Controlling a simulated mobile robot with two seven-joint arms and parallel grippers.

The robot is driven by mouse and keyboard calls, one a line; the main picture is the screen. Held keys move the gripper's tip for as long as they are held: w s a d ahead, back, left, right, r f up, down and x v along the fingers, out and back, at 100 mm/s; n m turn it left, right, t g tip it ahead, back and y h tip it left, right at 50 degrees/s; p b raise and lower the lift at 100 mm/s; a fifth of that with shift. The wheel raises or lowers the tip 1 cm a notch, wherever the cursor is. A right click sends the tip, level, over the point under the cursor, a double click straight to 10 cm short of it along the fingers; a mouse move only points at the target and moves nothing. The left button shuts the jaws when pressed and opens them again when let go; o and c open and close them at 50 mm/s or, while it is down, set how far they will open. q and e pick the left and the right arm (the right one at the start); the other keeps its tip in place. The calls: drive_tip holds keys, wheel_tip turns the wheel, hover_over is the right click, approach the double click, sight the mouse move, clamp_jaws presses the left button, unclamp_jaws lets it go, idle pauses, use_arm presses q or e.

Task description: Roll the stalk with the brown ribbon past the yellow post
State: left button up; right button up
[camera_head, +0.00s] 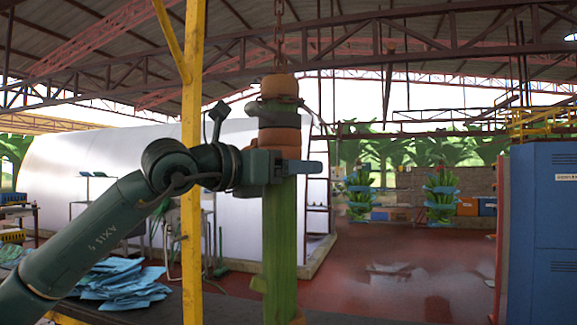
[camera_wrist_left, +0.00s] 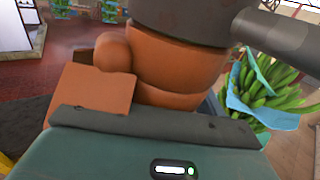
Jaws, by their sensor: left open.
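A green stalk (camera_head: 280,250) hangs upright from a chain in the middle of the head view. Orange-brown and dark bands wrap its upper part; an orange-brown band (camera_head: 279,137) shows just above my gripper. I take this as the brown ribbon. My left gripper (camera_head: 300,167) is open at the stalk, just under that band, and crosses in front of it. Contact is unclear. The left wrist view shows an orange-brown rounded mass (camera_wrist_left: 175,70) close up beyond the gripper body. The yellow post (camera_head: 192,225) stands upright left of the stalk, behind my left arm. My right gripper is out of view.
Blue sheets (camera_head: 120,285) lie on a dark surface at lower left. A blue cabinet (camera_head: 543,235) stands at right. Green bunches (camera_head: 441,195) hang farther back; another bunch with blue sheeting (camera_wrist_left: 262,95) shows in the left wrist view. Open red floor lies right of the stalk.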

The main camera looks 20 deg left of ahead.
use_arm(q)
drive_tip(key=shift+c, duration=0.4)
drive_tip(key=c, duration=1.3)
drive_tip(key=shift+o, duration=0.2)
drive_tip(key=shift+a, duration=0.15)
